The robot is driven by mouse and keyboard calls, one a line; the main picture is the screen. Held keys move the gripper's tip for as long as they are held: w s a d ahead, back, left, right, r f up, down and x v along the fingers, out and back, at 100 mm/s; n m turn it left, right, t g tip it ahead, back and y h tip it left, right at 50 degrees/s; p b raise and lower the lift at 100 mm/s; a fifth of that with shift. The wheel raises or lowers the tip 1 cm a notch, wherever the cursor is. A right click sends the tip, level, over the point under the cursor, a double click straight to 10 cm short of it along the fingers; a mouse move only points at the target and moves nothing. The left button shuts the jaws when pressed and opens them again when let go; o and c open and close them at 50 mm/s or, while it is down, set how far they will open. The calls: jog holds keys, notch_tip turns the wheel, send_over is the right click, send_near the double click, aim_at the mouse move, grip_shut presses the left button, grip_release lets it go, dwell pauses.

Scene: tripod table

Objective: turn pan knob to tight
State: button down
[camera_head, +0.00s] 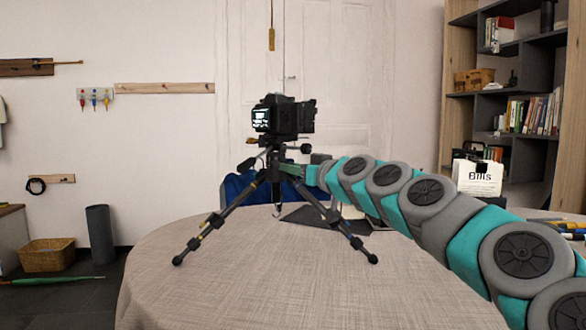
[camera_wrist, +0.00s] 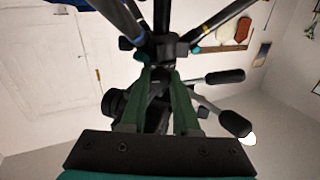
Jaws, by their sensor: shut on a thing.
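A black tripod (camera_head: 275,170) stands with spread legs on the round table (camera_head: 240,275), carrying a camera (camera_head: 283,117) with a lit screen. In the wrist view its legs (camera_wrist: 213,22) point up and to the sides, and two black-gripped handles (camera_wrist: 225,77) stick out to the right. My gripper (camera_wrist: 162,74) has green fingers that close together at the tripod's head, below the camera. They are shut on a small dark part there, which fits the pan knob; the fingers mostly hide it and its angle cannot be read. In the head view my gripper (camera_head: 287,168) reaches the tripod from the right.
A dark flat item (camera_head: 310,218) lies on the table behind the tripod's legs, and a blue chair (camera_head: 236,187) stands behind the table. The table's front is clear.

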dwell(0.3)
jog(key=c, duration=0.6)
grip_release()
jog(key=shift+c, duration=0.2)
jog(key=shift+s, duration=0.1)
jog(key=v, duration=0.7)
jog(key=shift+s+d, duration=0.25)
jog(key=shift+d, duration=0.05)
